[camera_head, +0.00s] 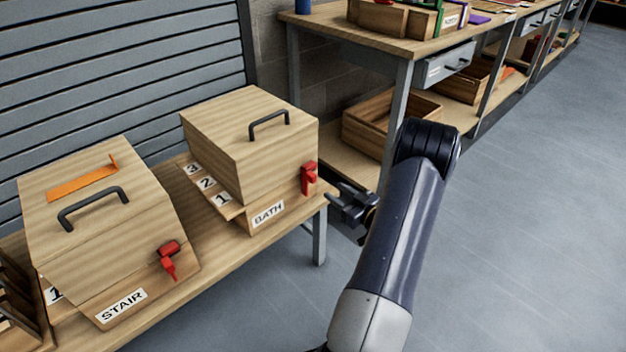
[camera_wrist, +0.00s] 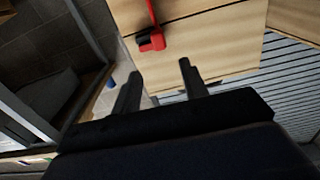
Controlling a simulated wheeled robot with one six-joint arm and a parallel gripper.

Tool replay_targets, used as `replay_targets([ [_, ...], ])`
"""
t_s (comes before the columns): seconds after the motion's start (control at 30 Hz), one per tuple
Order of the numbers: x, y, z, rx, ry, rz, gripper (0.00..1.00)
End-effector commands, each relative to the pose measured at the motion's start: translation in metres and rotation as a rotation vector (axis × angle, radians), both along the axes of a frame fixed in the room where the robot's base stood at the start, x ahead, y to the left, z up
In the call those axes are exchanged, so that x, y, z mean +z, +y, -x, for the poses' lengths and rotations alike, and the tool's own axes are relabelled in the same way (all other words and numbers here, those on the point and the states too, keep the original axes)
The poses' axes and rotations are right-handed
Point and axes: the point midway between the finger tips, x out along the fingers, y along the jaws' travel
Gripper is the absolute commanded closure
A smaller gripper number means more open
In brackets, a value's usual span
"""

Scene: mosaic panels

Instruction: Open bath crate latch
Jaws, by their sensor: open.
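The bath crate (camera_head: 205,122) is a wooden box with a black lid handle (camera_head: 268,124) and a BATH label (camera_head: 267,214) on its lower part. It stands on the wooden bench at the left. Its red latch (camera_head: 308,178) is on the front face near the right edge. The latch also shows in the wrist view (camera_wrist: 152,38), with a dark part on it. My gripper (camera_head: 332,205) is to the right of the crate, a little lower than the latch. In the wrist view my gripper (camera_wrist: 160,78) has its two fingers apart, with nothing between them, and the latch lies beyond the fingertips.
The stair crate (camera_head: 85,225), with its own red latch (camera_head: 168,260), stands left on the same bench (camera_head: 215,268). A workbench (camera_head: 385,35) with an open wooden bin (camera_head: 385,122) beneath stands behind my arm. Grey floor (camera_head: 520,220) is clear at the right.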

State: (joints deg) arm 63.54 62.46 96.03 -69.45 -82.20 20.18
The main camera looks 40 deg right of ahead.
Motion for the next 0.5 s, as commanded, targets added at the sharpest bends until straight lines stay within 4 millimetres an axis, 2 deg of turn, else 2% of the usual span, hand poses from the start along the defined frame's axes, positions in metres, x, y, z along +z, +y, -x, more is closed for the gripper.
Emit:
replay_targets([
  [0.3, 0.000, 0.006, -0.060, 0.004, 0.000, 0.004, 0.58],
  [0.5, 0.000, 0.008, -0.088, 0.002, 0.001, 0.003, 0.58],
])
